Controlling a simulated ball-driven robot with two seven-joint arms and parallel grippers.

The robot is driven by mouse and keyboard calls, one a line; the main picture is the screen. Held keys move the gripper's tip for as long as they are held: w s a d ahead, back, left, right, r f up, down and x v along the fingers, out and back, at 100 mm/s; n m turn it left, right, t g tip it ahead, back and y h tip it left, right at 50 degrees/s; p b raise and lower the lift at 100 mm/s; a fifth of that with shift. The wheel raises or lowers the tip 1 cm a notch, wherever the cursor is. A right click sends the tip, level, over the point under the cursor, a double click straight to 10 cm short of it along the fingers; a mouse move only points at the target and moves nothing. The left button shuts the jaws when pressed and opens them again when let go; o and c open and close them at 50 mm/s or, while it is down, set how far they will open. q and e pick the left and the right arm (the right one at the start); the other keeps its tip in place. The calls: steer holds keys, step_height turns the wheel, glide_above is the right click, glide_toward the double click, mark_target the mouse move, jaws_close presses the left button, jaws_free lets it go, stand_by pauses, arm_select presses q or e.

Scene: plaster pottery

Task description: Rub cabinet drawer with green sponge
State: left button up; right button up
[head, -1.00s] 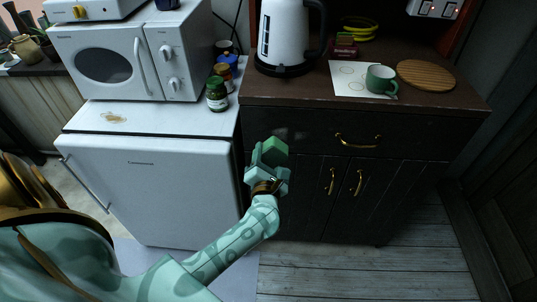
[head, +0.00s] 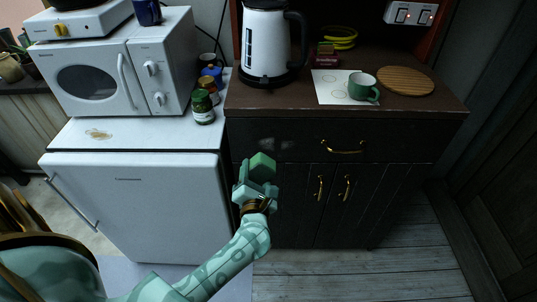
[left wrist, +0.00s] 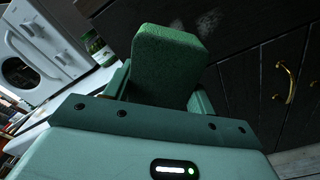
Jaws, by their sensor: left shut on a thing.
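The green sponge (head: 262,167) is held in my left gripper (head: 254,185), which is shut on it. The sponge also shows in the left wrist view (left wrist: 168,62), sticking out between the fingers. The black cabinet drawer (head: 300,140) with a brass handle (head: 342,148) is just beyond and above the sponge. A pale, whitish smudge (head: 270,143) marks the drawer's left part and also shows in the left wrist view (left wrist: 207,22). The sponge looks close to the drawer front; I cannot tell whether they touch. My right gripper is not in view.
The cabinet top carries a white kettle (head: 266,42), a green mug (head: 362,86) on paper and a round wooden board (head: 405,81). A white fridge (head: 140,200) with a microwave (head: 120,72) and jars (head: 203,107) stands left. The floor at right is clear.

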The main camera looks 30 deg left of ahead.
mark_target(258, 144)
arm_select(q)
steer(key=shift+b+x, duration=0.4)
steer(key=shift+x, duration=3.1)
steer(key=shift+x, duration=1)
steer(key=shift+d+r, duration=0.1)
steer(key=shift+d, duration=0.1)
